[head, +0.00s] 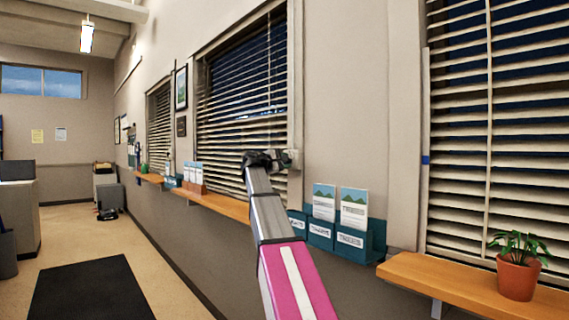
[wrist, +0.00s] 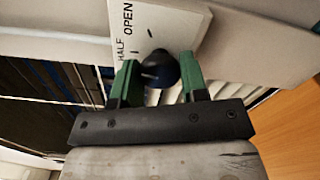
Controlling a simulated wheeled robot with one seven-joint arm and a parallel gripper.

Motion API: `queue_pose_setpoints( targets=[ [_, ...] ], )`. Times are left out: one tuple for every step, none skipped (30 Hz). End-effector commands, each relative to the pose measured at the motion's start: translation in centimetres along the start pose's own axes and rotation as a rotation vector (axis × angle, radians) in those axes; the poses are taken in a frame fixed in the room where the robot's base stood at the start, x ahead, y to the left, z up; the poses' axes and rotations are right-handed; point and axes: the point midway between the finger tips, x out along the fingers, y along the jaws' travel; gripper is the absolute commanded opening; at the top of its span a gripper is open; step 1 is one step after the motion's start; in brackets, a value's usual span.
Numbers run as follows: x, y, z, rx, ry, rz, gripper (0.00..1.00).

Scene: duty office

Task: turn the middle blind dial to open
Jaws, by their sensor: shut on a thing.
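The middle blind dial is a dark round knob (wrist: 158,69) on a pale plate (wrist: 180,27) in the wrist view. The words HALF and OPEN show on the plate, along with short tick marks. My gripper (wrist: 160,80) has its two green fingers on either side of the knob and is shut on it. I cannot tell for sure which mark the knob points to. In the head view my gripper (head: 268,159) reaches the wall plate (head: 294,158) at the lower right of the middle window. The middle blind (head: 240,100) shows dark gaps between its slats.
A wooden sill (head: 225,204) runs under the middle window. Teal brochure holders (head: 345,240) hang right of my arm. A potted plant (head: 517,275) stands on the right sill. A dark mat (head: 92,290) lies on the open floor at left.

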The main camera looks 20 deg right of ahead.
Motion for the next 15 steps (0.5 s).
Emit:
queue_pose_setpoints(
  targets=[
    [-0.03,-0.05,0.05,0.045,-0.001,-0.001,0.16],
    [-0.03,-0.06,0.05,0.073,-0.001,-0.001,0.16],
    [-0.04,-0.06,0.05,0.111,-0.001,-0.001,0.16],
    [-0.04,-0.06,0.05,0.140,-0.001,-0.001,0.16],
    [-0.04,-0.06,0.05,0.168,-0.001,-0.001,0.16],
    [-0.04,-0.06,0.05,0.206,-0.001,-0.001,0.16],
    [-0.04,-0.07,0.05,0.235,-0.001,-0.001,0.16],
    [-0.04,-0.07,0.05,0.263,-0.001,-0.001,0.16],
    [-0.04,-0.07,0.05,0.301,-0.001,-0.001,0.16],
    [-0.04,-0.08,0.05,0.330,-0.001,-0.001,0.16],
    [-0.04,-0.08,0.05,0.358,-0.001,-0.001,0.16],
    [-0.04,-0.08,0.06,0.396,-0.001,-0.001,0.16],
    [-0.04,-0.08,0.06,0.424,-0.001,-0.001,0.16],
    [-0.04,-0.08,0.06,0.452,-0.001,-0.001,0.16],
    [-0.04,-0.09,0.06,0.488,-0.001,-0.001,0.16]
  ],
)
